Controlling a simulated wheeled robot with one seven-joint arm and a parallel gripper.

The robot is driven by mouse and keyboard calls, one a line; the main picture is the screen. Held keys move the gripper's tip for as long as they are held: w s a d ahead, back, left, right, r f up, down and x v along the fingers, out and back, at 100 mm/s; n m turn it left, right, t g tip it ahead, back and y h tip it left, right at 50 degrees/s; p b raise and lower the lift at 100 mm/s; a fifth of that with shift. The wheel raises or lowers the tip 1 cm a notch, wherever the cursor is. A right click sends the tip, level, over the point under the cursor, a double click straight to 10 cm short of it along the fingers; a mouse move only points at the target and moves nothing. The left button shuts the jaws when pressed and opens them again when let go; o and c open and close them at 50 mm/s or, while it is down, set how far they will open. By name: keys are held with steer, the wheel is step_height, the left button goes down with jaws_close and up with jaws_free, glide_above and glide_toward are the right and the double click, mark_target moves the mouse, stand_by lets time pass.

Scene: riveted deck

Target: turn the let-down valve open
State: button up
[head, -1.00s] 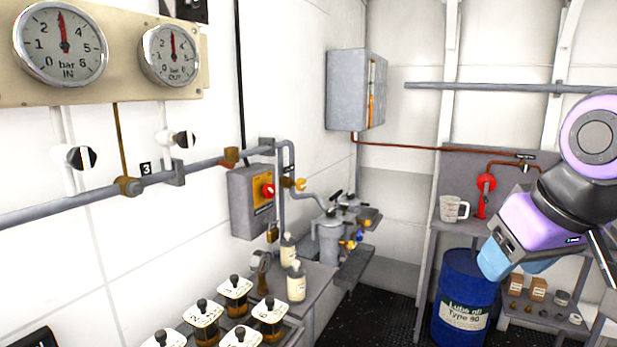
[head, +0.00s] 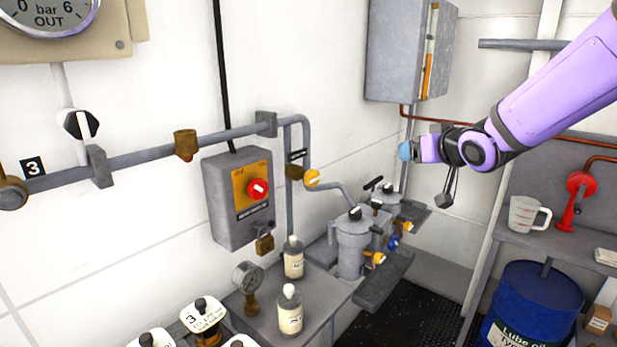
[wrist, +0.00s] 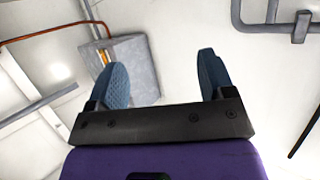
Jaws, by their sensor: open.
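No readable label marks a let-down valve, so I cannot tell for certain which handle it is. A yellow handle (head: 312,178) sits on the pipe bend right of the grey switch box, under a small black tag. Smaller yellow handles (head: 378,258) and a blue handle (head: 393,243) are low on the twin filter housing (head: 352,245). My gripper (head: 404,151) is above and right of the filters, touching none of these handles. In the wrist view its blue fingers (wrist: 166,75) are wide apart with nothing between them; no valve handle is visible there.
The grey wall cabinet (head: 408,50) hangs above my gripper and also shows in the wrist view (wrist: 140,70). The switch box (head: 235,200) has a red knob. Bottles (head: 290,310) and a small gauge (head: 247,277) stand on the bench. A blue drum (head: 530,300) is at right.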

steer(key=w+a+f+n+y, duration=0.2)
steer(key=w+a+f+y, duration=0.25)
steer(key=a, duration=0.35)
steer(key=n+g+y, duration=0.2)
steer(key=n+y, duration=0.1)
steer(key=y, duration=0.3)
glide_toward(316, 179)
steer(key=x, duration=1.3)
steer(key=shift+d, duration=0.1)
steer(key=c, duration=0.9)
